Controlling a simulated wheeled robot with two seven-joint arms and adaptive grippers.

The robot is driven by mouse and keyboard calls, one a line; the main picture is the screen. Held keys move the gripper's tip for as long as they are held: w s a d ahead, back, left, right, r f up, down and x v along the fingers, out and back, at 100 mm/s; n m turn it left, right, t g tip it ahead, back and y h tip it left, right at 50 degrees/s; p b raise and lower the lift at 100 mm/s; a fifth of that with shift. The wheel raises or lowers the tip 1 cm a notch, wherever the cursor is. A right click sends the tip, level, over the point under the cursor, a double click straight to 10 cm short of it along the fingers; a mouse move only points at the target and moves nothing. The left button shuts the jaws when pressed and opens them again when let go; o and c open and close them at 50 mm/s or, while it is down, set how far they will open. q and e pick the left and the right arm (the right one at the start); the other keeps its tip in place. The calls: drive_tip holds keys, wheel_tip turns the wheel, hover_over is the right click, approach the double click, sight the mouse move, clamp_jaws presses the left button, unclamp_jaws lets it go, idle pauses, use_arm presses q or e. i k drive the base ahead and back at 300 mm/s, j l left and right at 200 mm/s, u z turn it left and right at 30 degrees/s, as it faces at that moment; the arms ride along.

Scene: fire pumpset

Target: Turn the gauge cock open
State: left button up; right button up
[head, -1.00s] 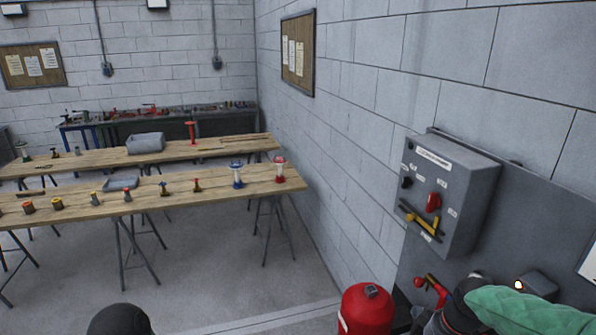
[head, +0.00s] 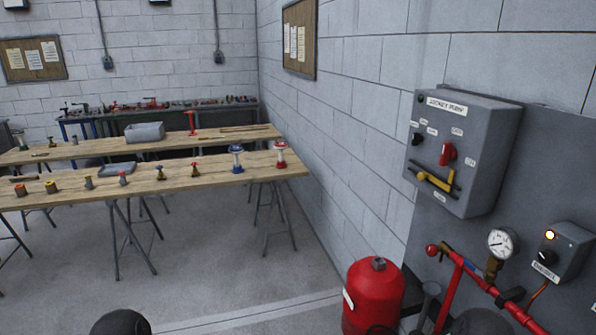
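The pressure gauge (head: 501,243) has a round white dial and stands at the right, above a red pipe (head: 468,280). A small brass fitting (head: 492,268), which looks like the gauge cock, sits just under the dial. Its lever position is too small to tell. A red ball knob (head: 432,249) with a brass piece beside it is at the pipe's upper left end. Neither gripper's fingers show. A dark rounded part, probably of my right arm, covers the lower pipe at the bottom edge. Another dark rounded part shows at the bottom left.
A grey control box (head: 465,155) with a red knob and yellow lever projects from the wall above the gauge. A smaller lamp box (head: 562,250) is right of it. A red cylinder (head: 373,295) stands left of the pipe. Wooden tables (head: 215,176) fill the left; floor between is clear.

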sight(468, 264)
drive_tip(key=u, duration=0.4)
drive_tip(key=i+j, duration=0.1)
drive_tip(key=i, duration=3.55)
drive_tip(key=i+z, duration=0.1)
drive_tip(key=z, duration=0.85)
drive_tip(key=i+j+z, duration=0.1)
drive_tip(key=z, duration=0.4)
drive_tip(key=i+j+z, duration=0.1)
drive_tip(key=z, duration=2.6)
